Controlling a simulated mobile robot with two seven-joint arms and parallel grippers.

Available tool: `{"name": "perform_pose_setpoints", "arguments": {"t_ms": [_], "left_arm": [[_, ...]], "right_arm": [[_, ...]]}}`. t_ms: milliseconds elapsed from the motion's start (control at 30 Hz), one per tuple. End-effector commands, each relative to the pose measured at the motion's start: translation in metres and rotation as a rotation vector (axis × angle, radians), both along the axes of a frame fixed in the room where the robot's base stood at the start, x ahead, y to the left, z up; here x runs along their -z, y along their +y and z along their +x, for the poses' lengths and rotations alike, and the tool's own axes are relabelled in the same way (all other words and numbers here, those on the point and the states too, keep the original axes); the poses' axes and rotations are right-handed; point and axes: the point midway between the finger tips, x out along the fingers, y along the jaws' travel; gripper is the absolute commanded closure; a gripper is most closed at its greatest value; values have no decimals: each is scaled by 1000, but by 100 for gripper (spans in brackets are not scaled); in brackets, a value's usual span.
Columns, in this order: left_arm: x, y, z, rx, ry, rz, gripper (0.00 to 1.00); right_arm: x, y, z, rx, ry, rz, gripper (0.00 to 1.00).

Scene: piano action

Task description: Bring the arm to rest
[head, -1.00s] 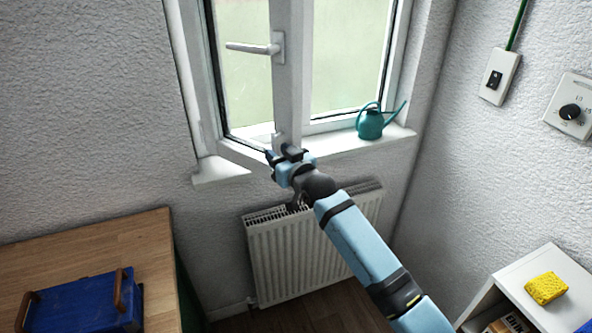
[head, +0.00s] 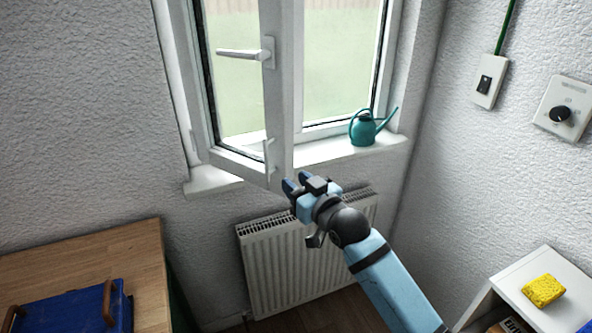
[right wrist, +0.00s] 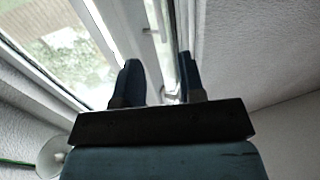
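My right gripper (head: 297,183) is in the middle of the head view, just by the lower free corner of the window sash (head: 280,110). In the right wrist view its two dark blue fingers (right wrist: 160,80) stand apart, with the window behind them and nothing seen held. Whether a finger touches the sash cannot be told. The sash stands ajar, swung into the room, with a white lever handle (head: 245,53) lying level. My left gripper is not in view.
A teal watering can (head: 364,130) stands on the sill at right. A white radiator (head: 285,265) is below my right gripper. A wooden table (head: 95,265) with a blue case (head: 75,312) is at lower left. A white shelf with a yellow sponge (head: 543,290) is at lower right.

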Motion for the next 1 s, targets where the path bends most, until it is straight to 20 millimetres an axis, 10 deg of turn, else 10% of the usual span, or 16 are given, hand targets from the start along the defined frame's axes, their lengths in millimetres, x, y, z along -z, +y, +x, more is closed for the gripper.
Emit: {"name": "perform_pose_setpoints", "arguments": {"t_ms": [267,600,800,1000], "left_arm": [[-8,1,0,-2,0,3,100],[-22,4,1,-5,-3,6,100],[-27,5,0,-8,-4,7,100],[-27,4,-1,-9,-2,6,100]], "right_arm": [[98,-42,-56,84,142,-16,64],[240,-128,-212,236,393,-122,64],[279,-164,-296,286,497,-198,64],[290,-178,-328,302,534,-230,64]]}}
